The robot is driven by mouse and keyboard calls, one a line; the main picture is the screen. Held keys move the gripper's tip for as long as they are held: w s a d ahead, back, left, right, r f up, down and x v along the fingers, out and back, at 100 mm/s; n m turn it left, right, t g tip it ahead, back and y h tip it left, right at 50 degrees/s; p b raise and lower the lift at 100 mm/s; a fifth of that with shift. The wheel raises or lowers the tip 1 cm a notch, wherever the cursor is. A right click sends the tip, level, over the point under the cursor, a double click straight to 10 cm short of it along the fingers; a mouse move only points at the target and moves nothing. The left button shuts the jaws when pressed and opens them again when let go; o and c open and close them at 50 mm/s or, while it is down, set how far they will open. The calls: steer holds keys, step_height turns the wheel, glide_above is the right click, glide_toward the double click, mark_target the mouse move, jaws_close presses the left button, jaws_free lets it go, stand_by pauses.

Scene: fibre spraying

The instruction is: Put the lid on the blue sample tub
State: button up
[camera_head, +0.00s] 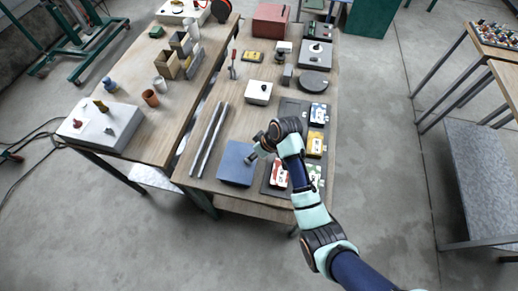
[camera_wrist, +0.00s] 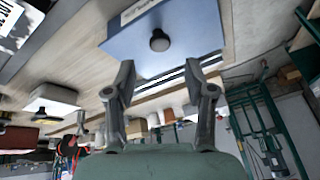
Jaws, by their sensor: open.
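The blue sample tub (camera_head: 234,168) is a square blue box near the front of the middle table. In the wrist view the blue box (camera_wrist: 195,30) fills the top, with a round dark knob (camera_wrist: 159,41) on its broad face and a white label at its upper edge. I cannot tell whether the knobbed face is a separate lid or how it seats. My gripper (camera_head: 251,157) is at the tub's right side in the head view. In the wrist view my gripper (camera_wrist: 160,76) is open, its fingers apart, with the knob beyond the fingertips and nothing between them.
Dark trays with several coloured cards (camera_head: 315,144) lie right of the tub. Two metal bars (camera_head: 208,138) lie to its left. A white box with a dark knob (camera_head: 258,92) stands farther back, near a dark disc (camera_head: 313,84). Another bench with cups stands left.

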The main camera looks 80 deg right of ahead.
steer(key=v, duration=0.5)
steer(key=w+a+r+n+t, duration=0.1)
steer(key=w+a+r, duration=0.3)
steer(key=w+a, duration=0.3)
steer(key=w+a+r+n+t+h, duration=0.1)
steer(key=w+a+r+n+t, duration=0.2)
steer(key=a, duration=0.5)
steer(key=w+a+r, duration=0.4)
steer(key=w+a, duration=0.3)
steer(key=a, duration=0.1)
steer(key=a+r+n+t+y, duration=0.1)
steer(key=a+r+t, duration=0.1)
steer(key=a+r, duration=0.5)
steer(key=a+r+n+t+y, duration=0.1)
steer(key=a+r+t, duration=0.15)
steer(key=a, duration=0.85)
step_height(320, 180, up, 12)
steer(key=p, duration=1.2)
steer(key=shift+s+d, duration=0.2)
steer(key=shift+s, duration=0.1)
steer(key=shift+r+g, duration=0.1)
steer(key=shift+g, duration=0.15)
